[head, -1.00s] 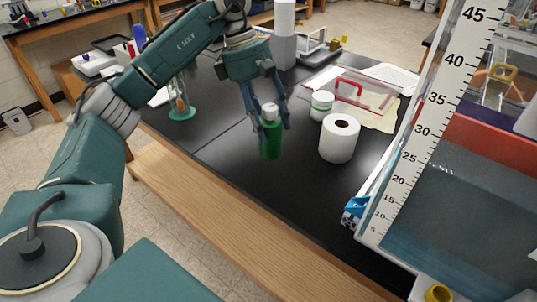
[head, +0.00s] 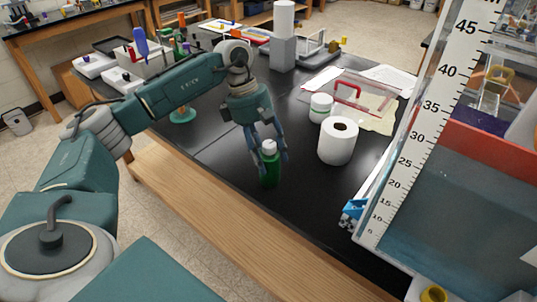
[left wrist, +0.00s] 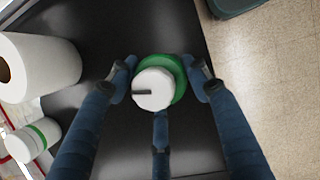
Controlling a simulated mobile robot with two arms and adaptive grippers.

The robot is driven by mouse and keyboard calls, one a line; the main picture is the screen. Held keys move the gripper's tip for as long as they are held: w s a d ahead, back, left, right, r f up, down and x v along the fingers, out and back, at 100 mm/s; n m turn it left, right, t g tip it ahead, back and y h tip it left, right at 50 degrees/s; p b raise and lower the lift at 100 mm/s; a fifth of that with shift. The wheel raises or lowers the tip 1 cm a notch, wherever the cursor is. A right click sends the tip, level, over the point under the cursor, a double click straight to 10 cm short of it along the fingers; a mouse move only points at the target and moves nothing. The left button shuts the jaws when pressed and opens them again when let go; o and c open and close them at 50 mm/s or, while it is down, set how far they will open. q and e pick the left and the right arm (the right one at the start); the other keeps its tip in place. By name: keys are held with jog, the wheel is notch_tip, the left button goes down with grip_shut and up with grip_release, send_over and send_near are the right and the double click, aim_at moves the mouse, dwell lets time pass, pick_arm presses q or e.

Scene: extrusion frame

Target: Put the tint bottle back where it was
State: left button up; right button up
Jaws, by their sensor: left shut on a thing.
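The tint bottle, green with a white cap, is in the head view (head: 270,171), upright over the black bench top near its front edge. I cannot tell whether its base touches the bench. My left gripper (head: 271,156) comes down from above, shut on the bottle. In the left wrist view the white cap (left wrist: 153,90) and green shoulder (left wrist: 170,68) sit between the blue fingers. My right gripper is in neither view.
A white paper roll (head: 337,142) and a white jar with a green band (head: 320,107) stand right of the bottle. A large clear tank with a scale (head: 420,120) stands at the right. The bench top (head: 215,150) left of the bottle is clear.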

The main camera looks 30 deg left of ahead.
pick_arm(q)
jog(key=o, duration=1.3)
jog(key=shift+f, duration=0.1)
jog(key=shift+c, duration=0.2)
jog(key=shift+r, duration=0.25)
jog(key=shift+a+r, duration=0.1)
jog(key=shift+r, duration=0.15)
jog(key=b+v, duration=0.2)
jog(key=v, duration=0.9)
jog(key=shift+r, duration=0.15)
